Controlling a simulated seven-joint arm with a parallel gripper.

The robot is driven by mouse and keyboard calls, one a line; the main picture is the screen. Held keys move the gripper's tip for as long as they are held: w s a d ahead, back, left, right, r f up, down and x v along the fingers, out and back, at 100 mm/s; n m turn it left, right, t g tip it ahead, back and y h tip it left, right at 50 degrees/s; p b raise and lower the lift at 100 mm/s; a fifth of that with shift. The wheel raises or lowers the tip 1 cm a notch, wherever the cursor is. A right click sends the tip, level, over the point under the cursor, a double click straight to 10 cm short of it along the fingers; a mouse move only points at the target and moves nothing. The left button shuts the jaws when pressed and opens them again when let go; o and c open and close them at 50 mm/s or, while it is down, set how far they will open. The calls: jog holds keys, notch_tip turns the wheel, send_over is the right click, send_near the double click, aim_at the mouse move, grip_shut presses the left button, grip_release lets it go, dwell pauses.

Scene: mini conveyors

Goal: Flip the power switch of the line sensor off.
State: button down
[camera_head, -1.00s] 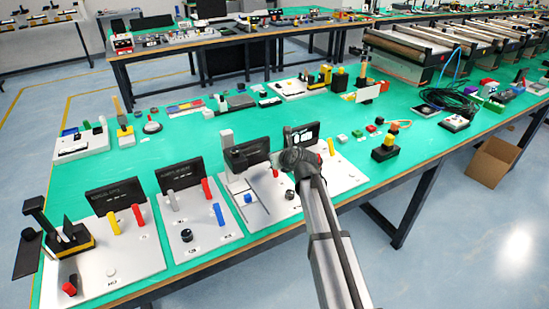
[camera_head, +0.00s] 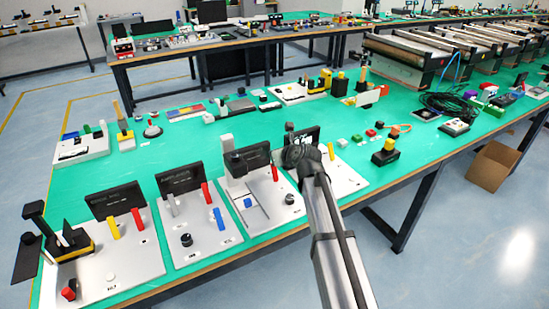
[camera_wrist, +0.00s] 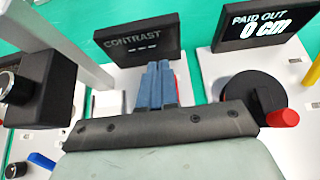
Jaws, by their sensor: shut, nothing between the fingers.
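The line sensor panel (camera_head: 262,222) is the third white panel along the front edge. It carries a CONTRAST display (camera_wrist: 140,42), a black sensor head (camera_wrist: 48,90) on a grey post and a black knob. Its red power switch (camera_head: 274,173) stands upright just left of my gripper in the head view. In the wrist view my gripper (camera_wrist: 158,64) is shut and empty, its blue-grey fingers in front of the display. A red sliver of the switch (camera_wrist: 177,78) shows at their right edge; most of it is hidden. I cannot tell whether they touch.
Right of the panel is one with a PAID OUT display (camera_wrist: 264,22) and a black reel (camera_wrist: 255,92) with a red handle (camera_wrist: 284,118), close to my gripper. Two more panels (camera_head: 205,240) with levers stand left.

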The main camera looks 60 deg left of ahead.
jog(key=d+r, duration=0.3)
jog(key=r, duration=0.4)
jog(key=shift+d+f, duration=0.15)
dwell(0.4)
